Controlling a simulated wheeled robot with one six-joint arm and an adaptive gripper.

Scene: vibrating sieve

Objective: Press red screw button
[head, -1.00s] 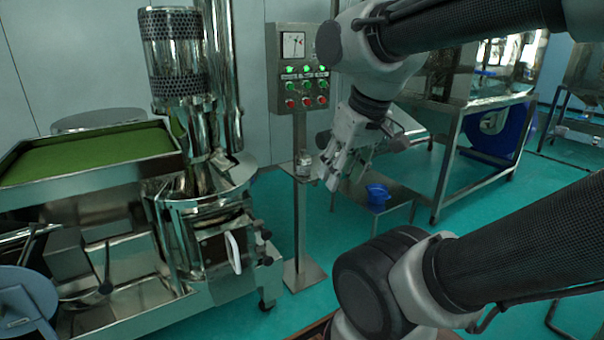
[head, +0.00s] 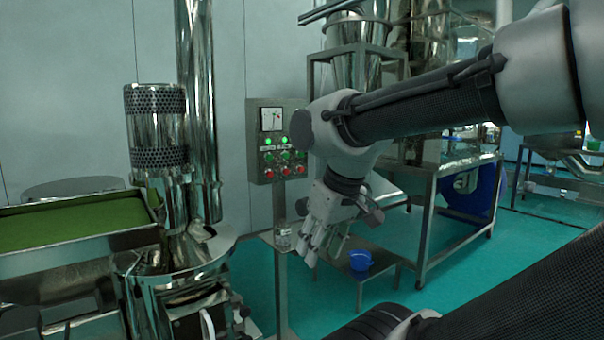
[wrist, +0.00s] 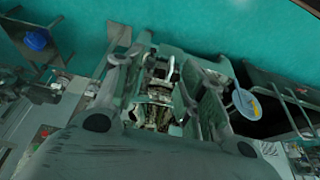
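The red buttons (head: 285,171) form the bottom row on a grey control panel (head: 254,129) on a post, in the middle of the head view. Green buttons (head: 285,156) and lit green lamps sit above them, under a dial gauge. My arm's wrist hides the panel's right edge. My gripper (head: 322,248) hangs below and right of the panel in the head view, pointing down, clear of the buttons. In the wrist view its fingers (wrist: 170,68) are spread with an empty gap between them.
A sieve machine with a green tray (head: 75,222) and a metal cylinder stands at left. A small jar (head: 282,238) sits on a ledge at the post. A blue bucket (head: 361,260) is on a low table. A steel frame (head: 432,215) stands right. Green floor lies between.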

